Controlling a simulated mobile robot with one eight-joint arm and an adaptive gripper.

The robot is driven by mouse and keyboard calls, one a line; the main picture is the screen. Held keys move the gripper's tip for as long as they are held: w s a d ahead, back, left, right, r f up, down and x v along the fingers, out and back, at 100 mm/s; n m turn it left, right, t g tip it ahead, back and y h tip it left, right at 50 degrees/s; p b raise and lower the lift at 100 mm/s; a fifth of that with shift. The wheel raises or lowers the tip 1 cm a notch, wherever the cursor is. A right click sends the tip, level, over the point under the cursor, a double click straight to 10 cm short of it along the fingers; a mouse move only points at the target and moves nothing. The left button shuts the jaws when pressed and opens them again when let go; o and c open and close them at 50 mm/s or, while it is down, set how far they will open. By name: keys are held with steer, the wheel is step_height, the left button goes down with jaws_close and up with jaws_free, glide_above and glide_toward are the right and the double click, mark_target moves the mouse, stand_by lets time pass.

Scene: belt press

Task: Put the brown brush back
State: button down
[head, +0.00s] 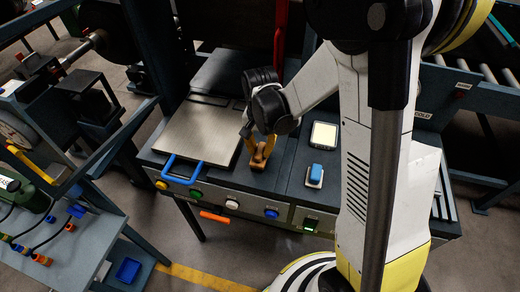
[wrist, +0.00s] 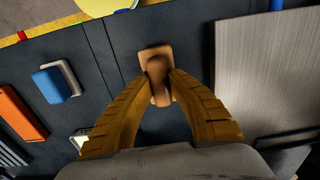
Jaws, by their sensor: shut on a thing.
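The brown brush (head: 262,155) is at the dark bench top, right of the metal plate. It has a flat block base and a rounded handle. My gripper (head: 256,143) comes down over it with yellow-brown fingers. In the wrist view, the fingers (wrist: 158,88) are closed on both sides of the handle of the brush (wrist: 157,66). The base shows beyond the fingertips. The brush's underside is hidden, and I cannot tell whether it touches the bench.
The metal plate (head: 192,135) with a blue handle (head: 183,172) lies to the left. A blue-and-white block (head: 315,174) and a cream-topped pad (head: 323,135) lie to the right. An orange block (wrist: 20,114) lies farther along. Coloured buttons line the bench front.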

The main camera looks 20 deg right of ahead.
mark_target(260, 149)
steer(key=shift+f, duration=0.15)
steer(key=c, duration=1.3)
jaws_free()
steer(key=shift+c, duration=0.2)
step_height(260, 149, up, 11)
steer(key=p, duration=0.2)
steer(key=s+r+n+t, duration=0.7)
steer(key=s+r, duration=0.3)
steer(key=s, duration=0.2)
steer(key=shift+s+r, duration=0.3)
steer(key=shift+s, duration=0.1)
steer(key=shift+f, duration=0.15)
